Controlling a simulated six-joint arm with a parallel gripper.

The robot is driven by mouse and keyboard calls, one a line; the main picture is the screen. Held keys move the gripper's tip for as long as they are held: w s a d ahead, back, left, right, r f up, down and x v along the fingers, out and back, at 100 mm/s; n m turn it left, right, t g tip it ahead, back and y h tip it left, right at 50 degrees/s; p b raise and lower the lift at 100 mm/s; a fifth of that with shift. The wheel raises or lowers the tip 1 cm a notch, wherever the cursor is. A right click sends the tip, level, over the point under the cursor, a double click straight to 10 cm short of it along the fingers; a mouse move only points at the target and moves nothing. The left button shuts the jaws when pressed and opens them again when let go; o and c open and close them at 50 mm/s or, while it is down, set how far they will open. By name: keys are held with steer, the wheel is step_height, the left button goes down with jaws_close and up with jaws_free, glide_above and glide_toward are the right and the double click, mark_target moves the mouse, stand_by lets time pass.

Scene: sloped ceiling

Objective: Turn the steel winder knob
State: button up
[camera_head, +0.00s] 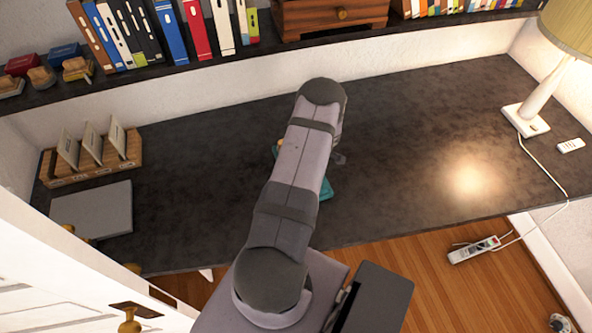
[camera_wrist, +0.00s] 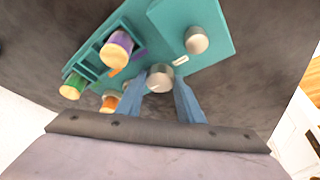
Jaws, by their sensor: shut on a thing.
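A teal sewing-box-like unit (camera_wrist: 215,22) lies on the dark desk. A second round steel piece (camera_wrist: 197,40) stands on the unit, apart from the fingers. A small pale label (camera_wrist: 180,61) lies between the two steel pieces. My gripper is hidden behind my arm in the head view.
Spools in purple (camera_wrist: 117,47), green (camera_wrist: 73,86) and orange (camera_wrist: 108,103) stand beside the fingers. A lamp (camera_head: 526,118) is at the right of the desk (camera_head: 420,130). A card rack (camera_head: 92,155) and grey folder (camera_head: 92,210) are at the left.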

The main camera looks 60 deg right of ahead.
steer(key=shift+d+r, duration=0.1)
steer(key=shift+d, duration=0.05)
steer(key=o, duration=0.9)
steer(key=shift+o, duration=0.8)
steer(key=b+v, duration=0.2)
steer(key=v, duration=0.5)
steer(key=shift+b, duration=0.3)
steer(key=shift+r, duration=0.15)
